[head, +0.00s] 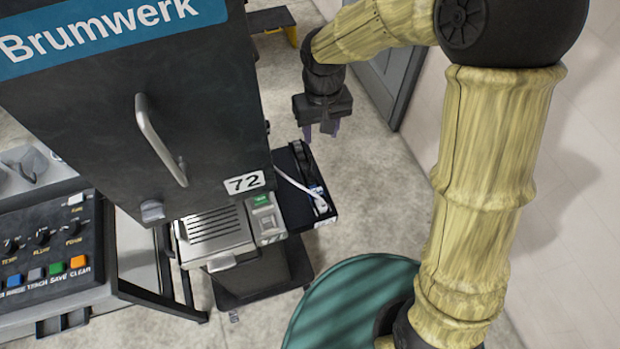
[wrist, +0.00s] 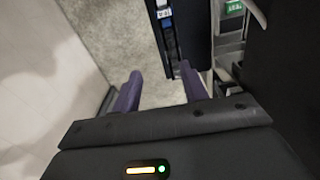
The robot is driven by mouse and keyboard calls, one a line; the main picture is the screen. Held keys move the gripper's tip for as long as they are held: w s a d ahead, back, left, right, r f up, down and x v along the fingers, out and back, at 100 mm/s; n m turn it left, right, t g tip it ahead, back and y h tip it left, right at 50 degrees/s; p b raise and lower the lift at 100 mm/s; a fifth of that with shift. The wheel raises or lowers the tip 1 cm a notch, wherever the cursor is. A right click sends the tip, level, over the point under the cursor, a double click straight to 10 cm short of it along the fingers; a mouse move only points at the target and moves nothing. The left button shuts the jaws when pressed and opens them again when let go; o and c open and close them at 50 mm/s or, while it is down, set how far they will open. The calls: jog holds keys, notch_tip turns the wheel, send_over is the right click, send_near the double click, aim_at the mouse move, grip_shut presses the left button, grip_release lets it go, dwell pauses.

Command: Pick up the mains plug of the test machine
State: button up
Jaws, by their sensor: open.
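The test machine is the tall dark cabinet (head: 180,125) marked Brumwerk and 72. My gripper (head: 320,132) is open and empty, pointing down beyond the shelf. In the wrist view its purple fingers (wrist: 160,90) are apart, with the black shelf (wrist: 195,35) partly behind them.
A metal drip grille (head: 215,228) stands out below the cabinet, and a button panel (head: 45,250) is at left. A green round thing (head: 345,305) is at the bottom. Grey floor (head: 375,170) lies open between shelf and pale wall (head: 565,200).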

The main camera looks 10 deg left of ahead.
jog(key=shift+s+a+f+n, duration=0.15)
jog(key=shift+a+n, duration=0.15)
jog(key=shift+a, duration=0.7)
jog(key=p, duration=0.3)
send_over(310, 172)
notch_tip(310, 172, down, 12)
jog(key=shift+d+f, duration=0.1)
jog(key=shift+d, duration=0.05)
jog(key=shift+f+p, duration=1.05)
jog(key=shift+f, duration=1.6)
